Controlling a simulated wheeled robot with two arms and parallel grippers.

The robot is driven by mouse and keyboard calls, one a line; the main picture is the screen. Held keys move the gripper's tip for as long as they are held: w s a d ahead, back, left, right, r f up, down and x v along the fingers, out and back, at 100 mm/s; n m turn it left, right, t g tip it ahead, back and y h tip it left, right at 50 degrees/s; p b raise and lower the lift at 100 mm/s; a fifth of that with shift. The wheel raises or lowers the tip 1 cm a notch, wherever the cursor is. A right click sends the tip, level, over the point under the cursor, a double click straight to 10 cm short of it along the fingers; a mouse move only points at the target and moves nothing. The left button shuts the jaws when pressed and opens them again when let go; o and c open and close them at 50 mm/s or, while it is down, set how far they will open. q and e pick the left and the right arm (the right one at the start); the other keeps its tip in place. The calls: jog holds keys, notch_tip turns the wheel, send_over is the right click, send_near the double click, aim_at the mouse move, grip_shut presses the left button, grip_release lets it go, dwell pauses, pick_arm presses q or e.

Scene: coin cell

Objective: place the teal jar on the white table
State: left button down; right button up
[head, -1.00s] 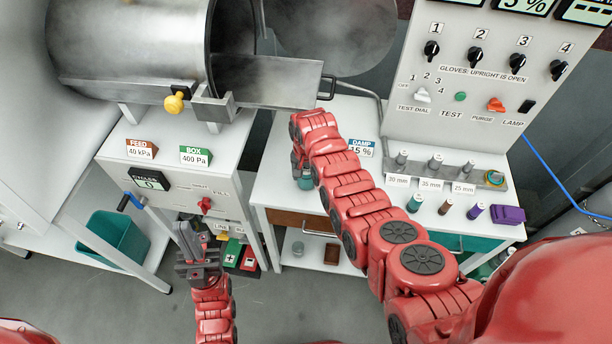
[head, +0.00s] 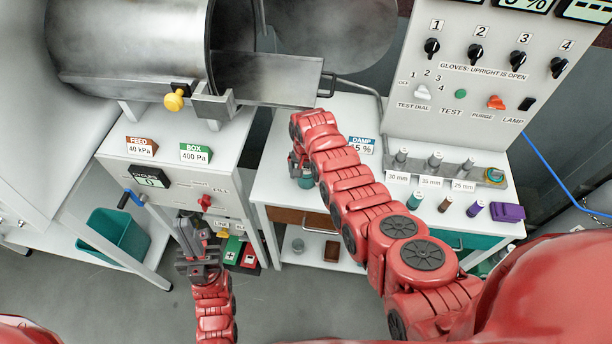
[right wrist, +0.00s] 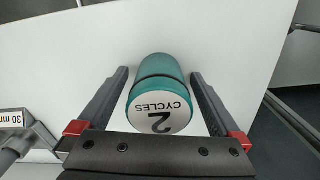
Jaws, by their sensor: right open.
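The teal jar (right wrist: 162,72) stands on the white table (head: 275,185). Its lid, marked "2 CYCLES", faces the right wrist camera. In the head view the jar (head: 305,182) is partly hidden by my right arm. My right gripper (right wrist: 160,82) is open, with one finger on each side of the jar and a visible gap at each side. In the head view this gripper (head: 299,168) is mostly covered by its own wrist. My left gripper (head: 192,235) hangs over the floor in front of the left cabinet, away from the jar; its finger gap is unclear.
A rack of posts (head: 435,168) with size labels stands at the table's right, with small jars and a purple block (head: 508,212) in front. A "DAMP" sign (head: 361,146) stands behind my right arm. A metal chamber with an open door (head: 270,78) overhangs the back.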

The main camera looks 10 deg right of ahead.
notch_tip(320, 180, up, 8)
jog(key=b, duration=0.3)
jog(key=shift+w+r, duration=0.1)
notch_tip(320, 180, up, 3)
jog(key=shift+r+p, duration=0.2)
jog(key=shift+p, duration=0.95)
jog(key=shift+r, duration=0.4)
jog(key=shift+f, duration=0.1)
